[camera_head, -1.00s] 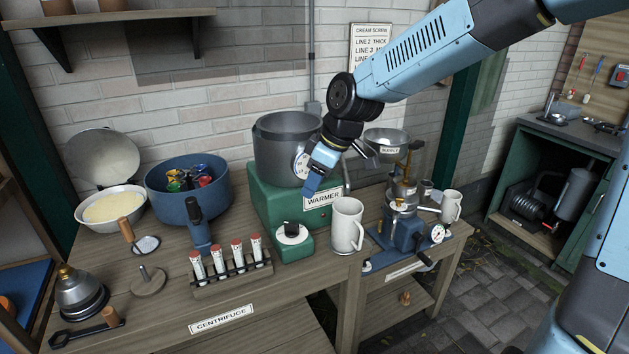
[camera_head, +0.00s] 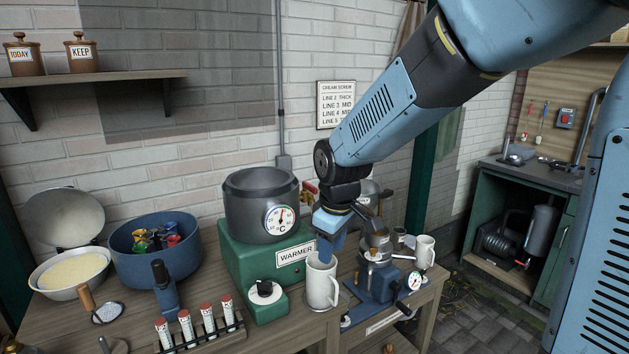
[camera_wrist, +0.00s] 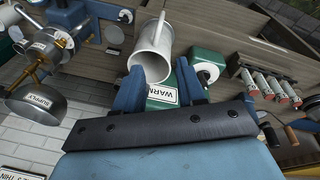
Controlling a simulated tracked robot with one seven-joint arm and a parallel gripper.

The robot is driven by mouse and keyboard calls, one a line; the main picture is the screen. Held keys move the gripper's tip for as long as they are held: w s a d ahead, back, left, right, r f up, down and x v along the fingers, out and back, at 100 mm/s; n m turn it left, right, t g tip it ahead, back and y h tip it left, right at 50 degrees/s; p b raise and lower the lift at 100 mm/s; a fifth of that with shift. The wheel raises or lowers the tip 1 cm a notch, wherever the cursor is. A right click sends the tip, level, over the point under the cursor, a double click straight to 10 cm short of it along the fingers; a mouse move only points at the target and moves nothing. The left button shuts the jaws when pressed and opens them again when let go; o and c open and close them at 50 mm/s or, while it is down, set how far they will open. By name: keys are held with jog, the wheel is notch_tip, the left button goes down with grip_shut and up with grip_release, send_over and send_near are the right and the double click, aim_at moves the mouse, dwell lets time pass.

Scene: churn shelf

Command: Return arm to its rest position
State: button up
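My arm reaches in from the upper right, bent down over the workbench. My gripper (camera_head: 328,246) points down close above the rim of a white mug (camera_head: 321,283), which stands upright on the bench in front of the warmer. In the wrist view, the two blue fingers of my gripper (camera_wrist: 158,82) are apart with nothing held between them. The mug (camera_wrist: 152,50) shows beyond the fingertips. I cannot tell the exact gap between fingertips and rim.
The green warmer (camera_head: 240,259) with its grey pot (camera_head: 250,208) stands left of my gripper. The cream separator (camera_head: 380,278) and a second mug (camera_head: 424,251) are to the right. A rack of red-capped tubes (camera_head: 240,336) lies front left. A green post (camera_head: 420,190) rises behind my arm.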

jog(key=s+d+r+m+t, duration=0.1)
jog(key=s+d+r+m, duration=0.4)
jog(key=s+d, duration=0.3)
jog(key=s+d+r+m+t, duration=0.2)
jog(key=s+d+r+m, duration=0.4)
jog(key=d, duration=0.6)
jog(key=shift+s+r+h, duration=0.15)
jog(key=shift+s+h, duration=0.15)
jog(key=shift+s, duration=0.75)
